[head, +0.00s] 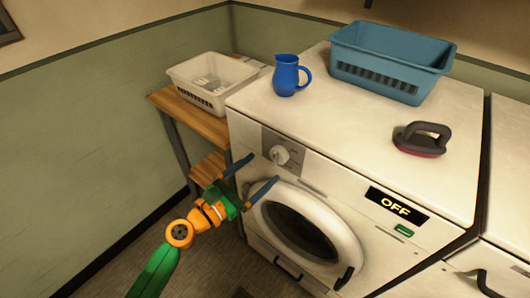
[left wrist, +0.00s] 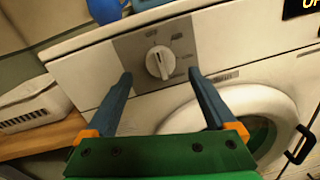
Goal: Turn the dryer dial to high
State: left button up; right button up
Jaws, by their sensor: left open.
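The dryer (head: 330,130) is a white front-loading machine with a round door. Its dial (head: 279,155) is a white knob on a grey panel at the upper left of the front. The dial also shows in the left wrist view (left wrist: 160,62), with a ridge across its face and small marks around it too blurred to read. A display (head: 396,204) on the front reads OFF. My left gripper (head: 257,169) is open in front of the dial, its blue fingers apart. In the left wrist view the dial lies beyond and between the fingertips, not gripped. My right gripper is not in view.
A blue jug (head: 286,77), a teal basket (head: 388,62) and a dark iron-like object (head: 422,139) stand on the dryer top. A white basket (head: 212,88) sits on a wooden shelf at left. Another white machine (head: 505,262) stands at right.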

aim_at(273, 160)
pick_arm(q)
jog(key=x, duration=0.5)
jog(key=shift+w+d+f, duration=0.1)
jog(key=shift+f, duration=0.1)
jog(key=shift+r, duration=0.1)
jog(key=shift+c, duration=1.4)
jog(key=c, duration=1.1)
